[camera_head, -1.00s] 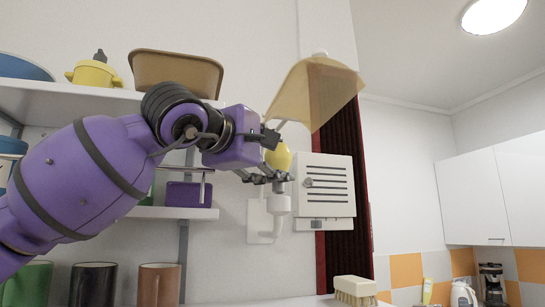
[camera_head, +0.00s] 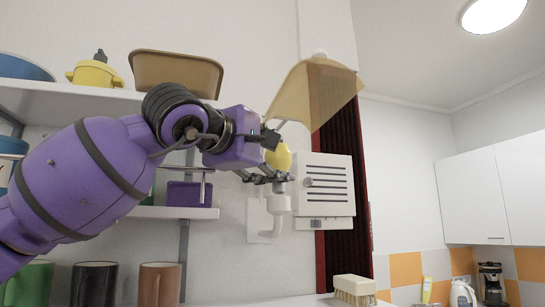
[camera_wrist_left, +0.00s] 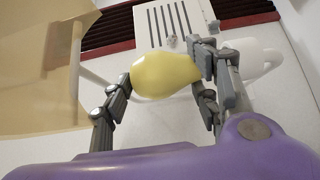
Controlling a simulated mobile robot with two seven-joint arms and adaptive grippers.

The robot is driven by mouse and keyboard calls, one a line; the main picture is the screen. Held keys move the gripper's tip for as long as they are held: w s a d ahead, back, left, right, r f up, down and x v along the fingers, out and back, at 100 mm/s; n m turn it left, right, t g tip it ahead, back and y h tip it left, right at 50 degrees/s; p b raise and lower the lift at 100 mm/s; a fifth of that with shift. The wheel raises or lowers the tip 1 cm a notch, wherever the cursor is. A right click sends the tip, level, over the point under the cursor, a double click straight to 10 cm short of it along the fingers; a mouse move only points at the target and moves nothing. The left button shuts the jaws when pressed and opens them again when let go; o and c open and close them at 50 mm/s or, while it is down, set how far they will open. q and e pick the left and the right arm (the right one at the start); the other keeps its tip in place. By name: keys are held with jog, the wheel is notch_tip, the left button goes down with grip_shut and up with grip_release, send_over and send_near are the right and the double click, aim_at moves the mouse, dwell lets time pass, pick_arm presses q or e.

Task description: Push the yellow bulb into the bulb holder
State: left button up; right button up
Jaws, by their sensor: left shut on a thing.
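The yellow bulb (camera_head: 278,156) is held by my left gripper (camera_head: 268,160), upright under the tan lampshade. The white bulb holder (camera_head: 278,205) is fixed to the wall plate, right below the bulb. In the left wrist view, the fingers of the left gripper (camera_wrist_left: 160,80) close on both sides of the bulb (camera_wrist_left: 165,75), and the white holder (camera_wrist_left: 255,60) lies just beyond the right finger. The fingers hide the bulb's base, so I cannot tell whether it touches the holder. My right gripper is not in view.
The tan lampshade (camera_head: 315,95) hangs close above the gripper. A white vented box (camera_head: 324,185) is on the wall just right of the holder. Shelves (camera_head: 60,100) with dishes are behind my left arm. A brush (camera_head: 354,288) lies at the bottom, with several mugs at lower left.

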pick_arm(q)
jog(key=shift+f, duration=1.1)
jog(key=shift+f, duration=0.35)
jog(key=shift+f, duration=0.1)
jog(key=o, duration=1.2)
jog(key=shift+f, duration=0.1)
jog(key=shift+s, duration=0.1)
jog(key=v, duration=1.2)
